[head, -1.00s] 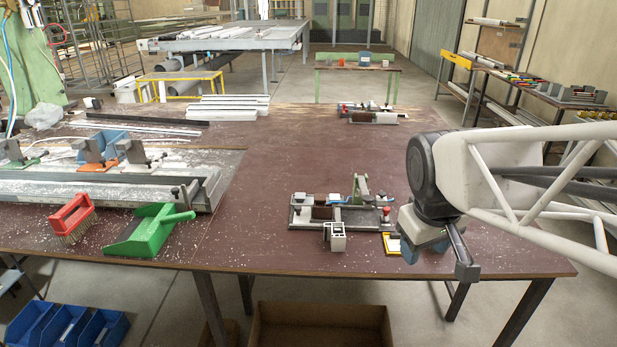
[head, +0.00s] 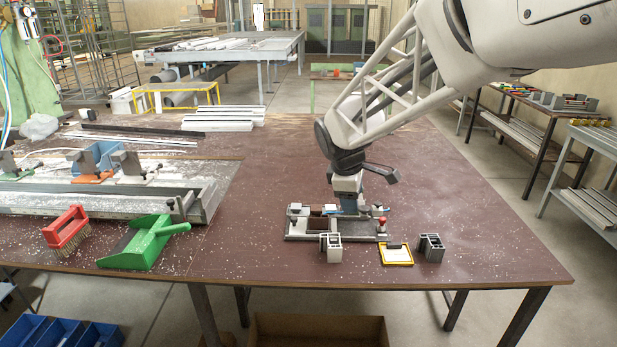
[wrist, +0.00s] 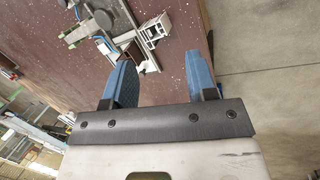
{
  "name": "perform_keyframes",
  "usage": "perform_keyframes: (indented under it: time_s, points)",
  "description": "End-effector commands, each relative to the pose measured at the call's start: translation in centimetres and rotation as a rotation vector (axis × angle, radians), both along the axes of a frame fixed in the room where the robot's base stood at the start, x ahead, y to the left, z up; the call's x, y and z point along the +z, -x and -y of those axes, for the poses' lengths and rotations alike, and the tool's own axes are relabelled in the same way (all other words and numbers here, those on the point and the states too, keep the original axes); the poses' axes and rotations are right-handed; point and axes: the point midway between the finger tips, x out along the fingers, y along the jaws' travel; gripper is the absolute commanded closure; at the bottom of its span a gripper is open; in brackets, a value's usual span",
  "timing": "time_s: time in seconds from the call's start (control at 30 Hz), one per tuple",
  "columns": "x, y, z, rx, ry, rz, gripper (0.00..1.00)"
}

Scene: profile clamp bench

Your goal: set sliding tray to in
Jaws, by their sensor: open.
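The clamp fixture (head: 300,236) stands on the brown bench near its front edge, with a grey base, a brown block (head: 317,224), pale end blocks and a red-tipped knob (head: 382,221). I cannot clearly tell which part is the sliding tray or how far it is in. My gripper (head: 349,208) is over the fixture's back part in the head view and hides some of it; contact cannot be told. In the wrist view my blue fingers (wrist: 137,66) are apart with nothing held, and the fixture (wrist: 104,20) shows beyond them at the top.
Two grey profile pieces (head: 331,248) (head: 431,248) and a yellow-framed card (head: 397,254) stand or lie in front and right of the fixture. A green dustpan (head: 150,240) and red brush (head: 68,228) lie left. The bench (head: 480,215) is clear on the right.

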Motion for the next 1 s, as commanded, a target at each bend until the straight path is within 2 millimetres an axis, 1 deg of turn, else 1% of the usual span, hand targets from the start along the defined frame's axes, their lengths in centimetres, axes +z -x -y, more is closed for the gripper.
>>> perform_keyframes:
  time_s: [0.03, 0.1, 0.27, 0.5, 0.67, 0.8, 1.0]
  points:
    - [-0.6, -1.1, -0.8, 0.042, 0.014, -0.008, 0.48]
    - [-1.2, -2.7, -1.8, 0.106, 0.036, -0.019, 0.48]
    - [-2.9, -6.1, -4.2, 0.251, 0.085, -0.04, 0.48]
    - [-6.0, -10.7, -8.1, 0.469, 0.159, -0.081, 0.48]
    - [-8.3, -13.7, -10.9, 0.615, 0.209, -0.106, 0.48]
    - [-10.6, -16.0, -13.5, 0.743, 0.251, -0.131, 0.48]
    - [-13.5, -18.6, -16.7, 0.898, 0.306, -0.161, 0.48]
